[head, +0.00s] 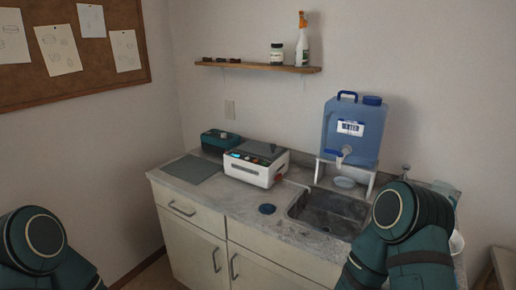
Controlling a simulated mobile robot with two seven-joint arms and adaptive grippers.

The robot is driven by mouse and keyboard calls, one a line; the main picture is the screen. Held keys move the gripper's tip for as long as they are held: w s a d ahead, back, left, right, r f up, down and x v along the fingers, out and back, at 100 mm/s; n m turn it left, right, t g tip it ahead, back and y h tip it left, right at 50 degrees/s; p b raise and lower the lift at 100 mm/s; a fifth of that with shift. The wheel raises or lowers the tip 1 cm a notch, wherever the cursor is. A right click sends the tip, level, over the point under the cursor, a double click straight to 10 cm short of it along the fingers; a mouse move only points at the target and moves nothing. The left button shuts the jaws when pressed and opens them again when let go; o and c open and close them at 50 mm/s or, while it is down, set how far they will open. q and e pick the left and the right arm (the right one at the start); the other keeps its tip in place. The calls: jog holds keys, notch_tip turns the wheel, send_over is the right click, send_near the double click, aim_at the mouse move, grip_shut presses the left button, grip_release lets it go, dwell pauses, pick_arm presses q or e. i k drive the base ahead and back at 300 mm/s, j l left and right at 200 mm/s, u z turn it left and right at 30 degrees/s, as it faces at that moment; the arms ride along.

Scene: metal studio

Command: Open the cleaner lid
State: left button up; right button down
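The cleaner (251,174) is a white box with a dark control strip on the counter, left of the sink. Its dark grey lid (262,151) lies on top and looks closed, though the detail is small. Green links of my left arm show at the bottom left and of my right arm at the bottom right, in front of the counter. Neither gripper shows in the head view.
A teal device (220,142) and a grey mat (191,170) are left of the cleaner. A blue water container (352,133) stands on a white stand behind the sink. A shelf (258,67) hangs above.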

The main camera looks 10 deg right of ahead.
aim_at(271, 153)
jog(key=j+z, duration=0.1)
jog(key=z, duration=0.35)
jog(key=i+j+z, duration=0.1)
jog(key=z, duration=0.3)
jog(key=j+z, duration=0.1)
jog(key=z, duration=0.35)
jog(key=j+z, duration=0.15)
jog(key=z, duration=0.25)
jog(key=j+z, duration=0.3)
jog(key=j, duration=0.2)
jog(key=j+z, duration=0.3)
jog(key=j, duration=0.15)
